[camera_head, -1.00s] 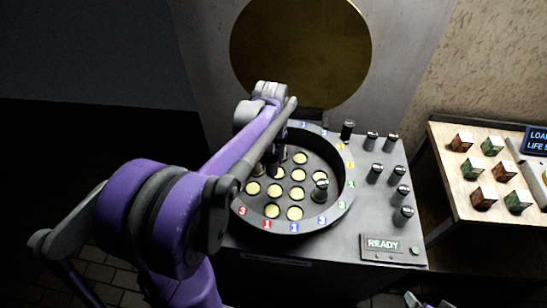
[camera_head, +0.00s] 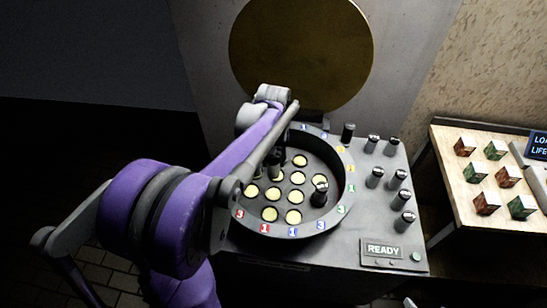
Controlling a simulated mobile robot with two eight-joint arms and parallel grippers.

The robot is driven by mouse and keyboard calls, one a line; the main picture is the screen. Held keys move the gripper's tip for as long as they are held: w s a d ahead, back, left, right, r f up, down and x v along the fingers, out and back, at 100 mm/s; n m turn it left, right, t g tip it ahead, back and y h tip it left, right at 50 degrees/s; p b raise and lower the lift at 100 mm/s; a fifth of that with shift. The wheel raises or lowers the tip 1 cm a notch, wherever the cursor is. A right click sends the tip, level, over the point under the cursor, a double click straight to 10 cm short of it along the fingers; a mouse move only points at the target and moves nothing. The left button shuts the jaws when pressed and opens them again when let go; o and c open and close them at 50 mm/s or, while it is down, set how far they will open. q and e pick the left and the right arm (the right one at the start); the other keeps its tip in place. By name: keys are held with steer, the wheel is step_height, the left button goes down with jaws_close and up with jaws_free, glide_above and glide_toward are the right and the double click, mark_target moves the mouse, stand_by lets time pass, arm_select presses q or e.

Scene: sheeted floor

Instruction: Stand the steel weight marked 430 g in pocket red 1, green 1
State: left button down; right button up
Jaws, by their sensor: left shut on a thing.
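My left gripper (camera_head: 277,158) is over the round dark basin, pointing down and shut on a steel weight (camera_head: 276,172) that is mostly hidden by the arm and shadow. The basin (camera_head: 345,200) has several round yellow-floored pockets and coloured number tags on its rim. Another steel weight (camera_head: 320,194) stands in the right part of the basin. Several more weights, such as one (camera_head: 404,222) near the front, stand on the grey deck to the right. I cannot read any gram markings. My right gripper is not in view.
A panel (camera_head: 382,250) reading READY is at the deck's front right. A wooden table (camera_head: 455,190) with several red and green boxes (camera_head: 487,203) stands at right. A large brass disc (camera_head: 300,52) is behind the basin. My left arm covers the basin's left side.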

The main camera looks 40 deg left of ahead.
arm_select(q)
steer(key=shift+f+b, duration=3.05)
steer(key=shift+f, duration=2.2)
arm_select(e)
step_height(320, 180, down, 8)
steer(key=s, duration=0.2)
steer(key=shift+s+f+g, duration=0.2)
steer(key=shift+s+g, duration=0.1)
arm_select(q)
steer(key=shift+f+b, duration=0.5)
steer(key=shift+f, duration=0.2)
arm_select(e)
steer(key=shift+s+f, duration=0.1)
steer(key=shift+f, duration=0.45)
arm_select(q)
steer(key=shift+c, duration=1.1)
jaws_free()
step_height(320, 180, up, 11)
steer(key=shift+f+p, duration=0.1)
steer(key=shift+p, duration=0.4)
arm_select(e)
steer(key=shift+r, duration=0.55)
arm_select(q)
steer(key=shift+s+d, duration=0.1)
